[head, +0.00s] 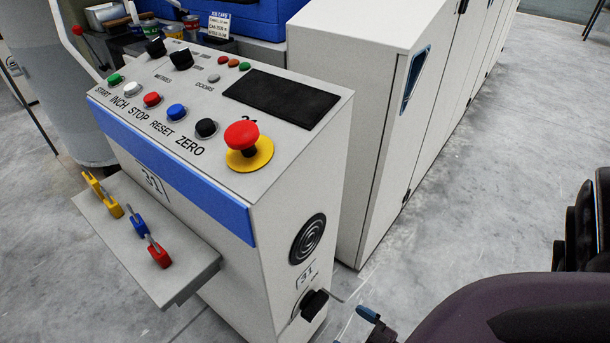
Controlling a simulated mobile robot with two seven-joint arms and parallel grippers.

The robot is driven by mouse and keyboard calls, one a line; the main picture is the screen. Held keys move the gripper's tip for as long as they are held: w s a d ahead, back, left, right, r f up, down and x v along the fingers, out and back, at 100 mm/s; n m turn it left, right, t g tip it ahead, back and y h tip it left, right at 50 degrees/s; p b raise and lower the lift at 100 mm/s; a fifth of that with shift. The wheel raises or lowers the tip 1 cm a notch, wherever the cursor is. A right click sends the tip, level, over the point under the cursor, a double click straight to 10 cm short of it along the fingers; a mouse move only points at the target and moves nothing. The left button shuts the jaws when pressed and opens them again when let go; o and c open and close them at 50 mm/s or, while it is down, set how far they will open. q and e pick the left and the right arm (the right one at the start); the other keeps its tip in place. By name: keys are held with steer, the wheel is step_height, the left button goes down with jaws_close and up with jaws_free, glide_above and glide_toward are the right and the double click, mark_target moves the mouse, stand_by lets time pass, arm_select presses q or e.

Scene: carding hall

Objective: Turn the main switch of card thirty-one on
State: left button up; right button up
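The control stand of card thirty-one (275,215) is pale grey with a blue band and carries the number 31 on its front and side. The main switch appears to be the black rotary handle (314,303) low on its right side, under a small 31 label; its lower part is close to the bottom edge, and I cannot read its position. A blue-tipped part of what looks like my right gripper (368,314) shows just right of the switch, apart from it in the picture. Its fingers are mostly hidden or cut off. My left gripper is out of view.
The sloping panel carries a red mushroom button (241,134) on a yellow base, several coloured buttons and a dark display (282,98). A front shelf (185,270) holds yellow, blue and red clips. A tall pale cabinet (345,60) stands behind. Grey floor (490,180) is clear at right.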

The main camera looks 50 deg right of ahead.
mark_target(321, 308)
steer(key=w, duration=0.3)
steer(key=w+b, duration=0.1)
steer(key=w, duration=0.6)
steer(key=shift+w+a+f+b, duration=0.3)
steer(key=shift+w+a+b, duration=0.05)
steer(key=shift+w+a, duration=0.05)
steer(key=c, duration=0.6)
